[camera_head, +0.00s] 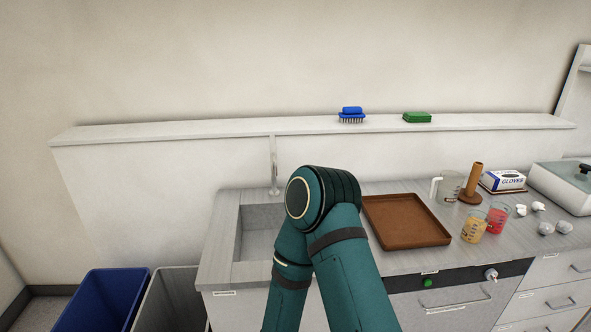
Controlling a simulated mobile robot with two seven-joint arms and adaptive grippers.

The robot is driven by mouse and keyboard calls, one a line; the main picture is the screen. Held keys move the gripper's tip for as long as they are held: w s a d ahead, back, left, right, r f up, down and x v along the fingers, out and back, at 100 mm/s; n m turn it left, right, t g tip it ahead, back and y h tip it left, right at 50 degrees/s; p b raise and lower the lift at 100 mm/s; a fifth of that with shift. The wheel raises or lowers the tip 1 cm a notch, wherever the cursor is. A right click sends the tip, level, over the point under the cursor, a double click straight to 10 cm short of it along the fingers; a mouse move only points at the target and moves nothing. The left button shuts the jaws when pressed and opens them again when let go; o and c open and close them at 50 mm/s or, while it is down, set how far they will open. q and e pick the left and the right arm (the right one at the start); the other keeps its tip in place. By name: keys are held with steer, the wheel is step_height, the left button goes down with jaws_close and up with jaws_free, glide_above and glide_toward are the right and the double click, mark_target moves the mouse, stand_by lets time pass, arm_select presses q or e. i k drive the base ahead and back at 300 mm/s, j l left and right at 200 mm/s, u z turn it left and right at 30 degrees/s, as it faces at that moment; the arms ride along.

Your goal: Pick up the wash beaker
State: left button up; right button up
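A clear beaker with a white handle (447,188) stands upright on the counter, behind and right of the brown tray. Two smaller beakers stand in front of it: one with orange contents (474,228) and one with red contents (497,219). No readable label shows which one is the wash beaker. One of my teal arms rises in the lower middle and hides part of the counter and sink. Neither gripper shows in the view.
An empty brown tray (421,240) lies right of the sink (257,245). A brown upright post (474,182), a glove box (503,180) and several crumpled or round whitish items stand at right. A blue brush (351,114) and green sponge (417,117) lie on the ledge. Bins (103,299) stand at lower left.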

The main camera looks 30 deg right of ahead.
mark_target(475, 227)
steer(key=z, duration=2.3)
steer(key=i+l, duration=0.9)
steer(key=i, duration=0.15)
